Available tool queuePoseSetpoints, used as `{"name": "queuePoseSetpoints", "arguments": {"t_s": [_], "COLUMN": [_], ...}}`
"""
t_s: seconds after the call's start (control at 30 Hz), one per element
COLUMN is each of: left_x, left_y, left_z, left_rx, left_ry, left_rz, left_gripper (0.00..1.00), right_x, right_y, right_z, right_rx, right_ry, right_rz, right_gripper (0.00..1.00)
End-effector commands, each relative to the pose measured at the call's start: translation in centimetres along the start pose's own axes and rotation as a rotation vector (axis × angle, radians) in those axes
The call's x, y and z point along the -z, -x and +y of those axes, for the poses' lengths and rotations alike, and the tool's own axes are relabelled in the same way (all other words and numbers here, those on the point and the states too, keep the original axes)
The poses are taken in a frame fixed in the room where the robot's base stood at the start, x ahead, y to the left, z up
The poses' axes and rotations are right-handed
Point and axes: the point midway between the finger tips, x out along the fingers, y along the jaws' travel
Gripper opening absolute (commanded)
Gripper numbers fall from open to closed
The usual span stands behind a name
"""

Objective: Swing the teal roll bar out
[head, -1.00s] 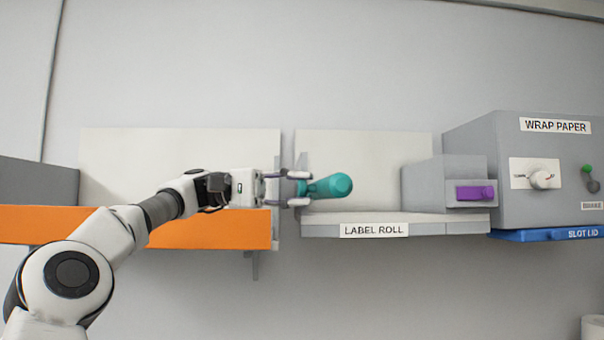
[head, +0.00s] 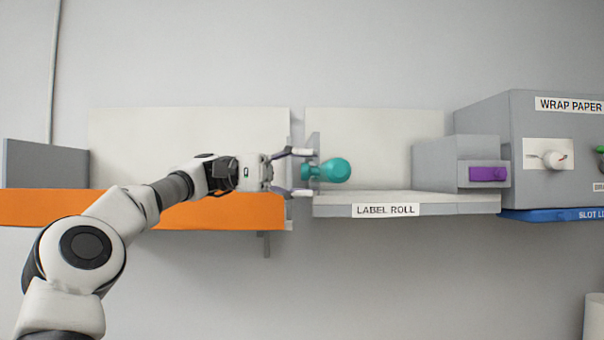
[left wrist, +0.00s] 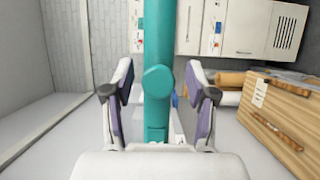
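The teal roll bar (head: 334,170) sticks out at the left end of the label roll shelf (head: 335,208), its rounded end toward the head camera. In the left wrist view the teal bar (left wrist: 158,35) runs down the middle of the picture between the fingers. My left gripper (head: 304,171) is at the bar's left side. Its fingers stand apart with the bar between them. In the left wrist view a gap shows on both sides between the bar and the finger pads of the gripper (left wrist: 157,108). My right gripper is not in view.
An orange-fronted shelf (head: 225,213) lies behind my left arm. Right of the bar are a grey block with a purple handle (head: 488,174) and the wrap paper box (head: 530,125) with a white knob (head: 553,160) and a blue slot lid (head: 555,215). Space below the shelves is clear.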

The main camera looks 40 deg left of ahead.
Motion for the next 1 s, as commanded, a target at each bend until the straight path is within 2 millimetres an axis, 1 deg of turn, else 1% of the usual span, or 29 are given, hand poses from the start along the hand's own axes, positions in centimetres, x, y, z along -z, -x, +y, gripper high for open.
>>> {"name": "queuePoseSetpoints", "arguments": {"t_s": [0.07,0.17,0.37,0.5,0.6,1.0], "left_x": [0.0,0.1,0.1,0.1,0.0,0.0], "left_y": [0.2,1.3,5.4,7.0,7.4,7.4], "left_z": [0.1,0.0,0.0,-0.1,0.0,0.0], "left_rx": [-0.001,-0.002,-0.001,0.001,0.002,0.001], "left_ry": [-0.001,-0.002,-0.002,0.0,0.001,0.0], "left_rz": [0.001,0.002,0.005,0.002,0.0,-0.001], "left_gripper": [0.57,0.57,0.57,0.57,0.57,0.57], "right_x": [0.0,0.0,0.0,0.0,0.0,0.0], "right_y": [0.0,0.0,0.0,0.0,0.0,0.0], "right_z": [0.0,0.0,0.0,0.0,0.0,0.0], "right_rx": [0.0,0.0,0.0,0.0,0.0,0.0], "right_ry": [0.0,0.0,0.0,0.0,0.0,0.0], "right_rz": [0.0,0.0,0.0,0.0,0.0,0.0], "right_gripper": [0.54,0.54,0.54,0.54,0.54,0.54]}}
